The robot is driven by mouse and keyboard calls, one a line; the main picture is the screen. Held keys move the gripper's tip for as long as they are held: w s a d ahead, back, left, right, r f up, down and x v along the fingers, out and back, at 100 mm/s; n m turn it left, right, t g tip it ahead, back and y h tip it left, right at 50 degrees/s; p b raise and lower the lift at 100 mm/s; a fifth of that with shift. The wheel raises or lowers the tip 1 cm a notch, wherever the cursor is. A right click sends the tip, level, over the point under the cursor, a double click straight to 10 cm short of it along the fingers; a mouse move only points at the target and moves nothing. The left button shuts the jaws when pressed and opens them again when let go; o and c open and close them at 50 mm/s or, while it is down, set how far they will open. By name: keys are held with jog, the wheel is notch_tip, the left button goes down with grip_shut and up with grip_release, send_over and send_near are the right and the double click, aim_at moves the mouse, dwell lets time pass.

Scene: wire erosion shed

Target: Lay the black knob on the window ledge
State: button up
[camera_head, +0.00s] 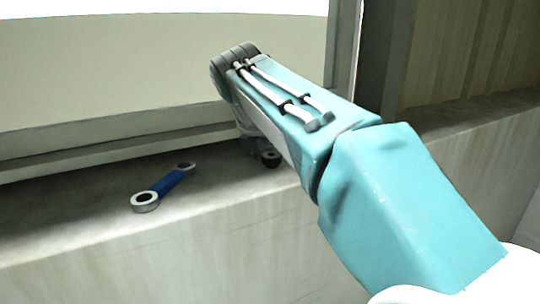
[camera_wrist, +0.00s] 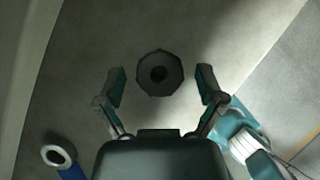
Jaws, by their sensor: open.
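The black knob (camera_wrist: 160,73) is a dark, eight-sided piece with a round hole in its middle. In the wrist view it lies between the fingertips of my gripper (camera_wrist: 161,76), with a gap on both sides. My gripper is open and points down at the ledge. In the head view the knob (camera_head: 271,159) shows small and dark under the end of my arm, seemingly resting on the window ledge (camera_head: 70,215). My arm hides most of the gripper there.
A blue-handled ring wrench (camera_head: 168,184) lies on the ledge left of the knob; its ring end also shows in the wrist view (camera_wrist: 56,155). The window frame (camera_head: 110,146) rises behind. The ledge's front edge drops off nearby. Bare ledge lies left of the wrench.

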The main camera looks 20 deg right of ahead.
jog(key=v, duration=1.2)
jog(key=s+d+f+m, duration=0.1)
jog(key=s+f+m, duration=0.1)
jog(key=f+m, duration=0.2)
jog(key=s+d+f+m+y, duration=0.1)
jog(key=s+f+m, duration=0.2)
jog(key=f+m, duration=0.1)
jog(key=s+f+m+y, duration=0.1)
jog(key=s+f+m, duration=0.2)
jog(key=f+m, duration=0.1)
jog(key=shift+d+f+m, duration=0.2)
jog(key=shift+d+m, duration=0.2)
jog(key=shift+m, duration=0.1)
jog(key=s+f+m+y, duration=0.1)
jog(key=s+f+m, duration=0.4)
jog(key=f+m, duration=0.2)
jog(key=s+f+m+t+y, duration=0.1)
jog(key=s+f+m, duration=0.4)
jog(key=f, duration=0.5)
jog(key=shift+d+m, duration=0.15)
jog(key=shift+m, duration=1.05)
